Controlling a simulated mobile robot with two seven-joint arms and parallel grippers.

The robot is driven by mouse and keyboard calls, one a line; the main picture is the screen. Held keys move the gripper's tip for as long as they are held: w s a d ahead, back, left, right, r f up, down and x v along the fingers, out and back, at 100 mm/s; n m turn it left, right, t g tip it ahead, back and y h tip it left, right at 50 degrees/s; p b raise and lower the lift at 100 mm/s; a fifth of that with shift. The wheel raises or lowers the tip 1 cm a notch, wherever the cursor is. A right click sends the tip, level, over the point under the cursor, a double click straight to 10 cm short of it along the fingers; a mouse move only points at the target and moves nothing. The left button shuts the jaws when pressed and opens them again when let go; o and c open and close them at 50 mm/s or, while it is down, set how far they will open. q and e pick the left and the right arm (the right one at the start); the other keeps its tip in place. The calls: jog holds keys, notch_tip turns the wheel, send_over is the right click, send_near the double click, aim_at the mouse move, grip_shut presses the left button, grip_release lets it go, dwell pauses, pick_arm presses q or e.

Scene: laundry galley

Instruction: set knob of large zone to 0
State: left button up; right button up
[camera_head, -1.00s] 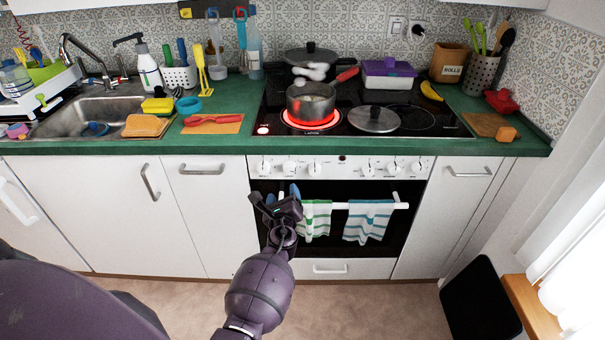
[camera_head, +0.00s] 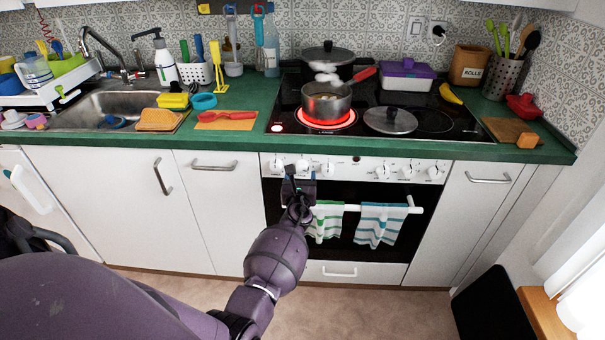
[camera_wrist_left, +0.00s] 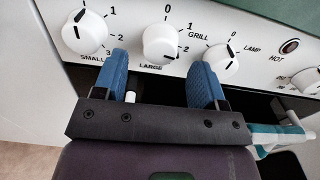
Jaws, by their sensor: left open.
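The white knob labelled LARGE (camera_wrist_left: 161,43) is on the oven's front panel in the left wrist view. Its dark mark points to the right, toward about 2 on the 0-to-3 scale, not at 0. My left gripper (camera_wrist_left: 160,78) is open, its blue fingers below and to either side of this knob, with nothing between them. In the head view my left gripper (camera_head: 299,176) is at the knob row, partly covering it. The knob labelled SMALL (camera_wrist_left: 85,33) is on the left, and the GRILL and LAMP knob (camera_wrist_left: 221,58) is on the right.
A pot (camera_head: 326,102) steams on a glowing red zone of the hob (camera_head: 449,133). A lid (camera_head: 390,121) lies beside it. Below the knobs, a white oven handle (camera_head: 345,208) holds striped towels (camera_head: 380,225).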

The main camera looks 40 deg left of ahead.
aim_at(302, 168)
pick_arm(q)
jog(key=shift+x, duration=0.95)
jog(key=shift+w+a+b, duration=0.25)
jog(key=shift+w+b, duration=0.05)
jog(key=shift+w, duration=0.1)
jog(key=shift+c, duration=0.6)
jog(key=c, duration=0.8)
